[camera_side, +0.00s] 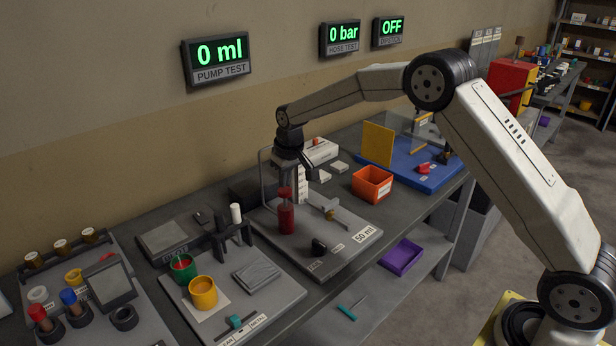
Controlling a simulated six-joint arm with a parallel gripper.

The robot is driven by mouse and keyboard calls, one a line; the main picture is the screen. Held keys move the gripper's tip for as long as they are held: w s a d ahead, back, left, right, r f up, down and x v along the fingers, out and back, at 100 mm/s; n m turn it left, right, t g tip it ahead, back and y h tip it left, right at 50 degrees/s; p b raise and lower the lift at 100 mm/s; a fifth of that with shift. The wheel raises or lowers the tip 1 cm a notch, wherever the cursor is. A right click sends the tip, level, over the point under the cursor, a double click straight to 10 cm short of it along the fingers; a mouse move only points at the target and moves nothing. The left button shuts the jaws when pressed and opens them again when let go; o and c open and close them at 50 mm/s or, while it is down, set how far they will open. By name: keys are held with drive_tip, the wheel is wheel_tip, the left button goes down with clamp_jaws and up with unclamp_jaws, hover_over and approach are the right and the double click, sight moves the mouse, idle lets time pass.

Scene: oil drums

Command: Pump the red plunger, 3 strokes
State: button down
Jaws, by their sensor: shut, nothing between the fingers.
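The red plunger (285,193) stands upright on top of a dark red pump body (286,219), on a grey board (335,256) marked "50 ml". A pale upright column (302,186) stands just behind it, inside a grey frame. My gripper (304,168) points down above and slightly right of the plunger, close to it in the picture. Its fingers are shut and hold nothing. I cannot tell whether it touches the plunger. The "PUMP TEST" display (219,54) on the wall reads 0 ml.
An orange bin (372,184) and a blue board (425,175) with a yellow panel stand to the right. To the left a board holds a yellow cup (203,293), a green cup (183,268) and a dark stand. A black knob (318,247) sits at the pump board's front.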

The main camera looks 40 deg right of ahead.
sight(286, 191)
drive_tip(key=shift+f, duration=2.25)
drive_tip(key=shift+r, duration=2.75)
drive_tip(key=shift+f, duration=0.3)
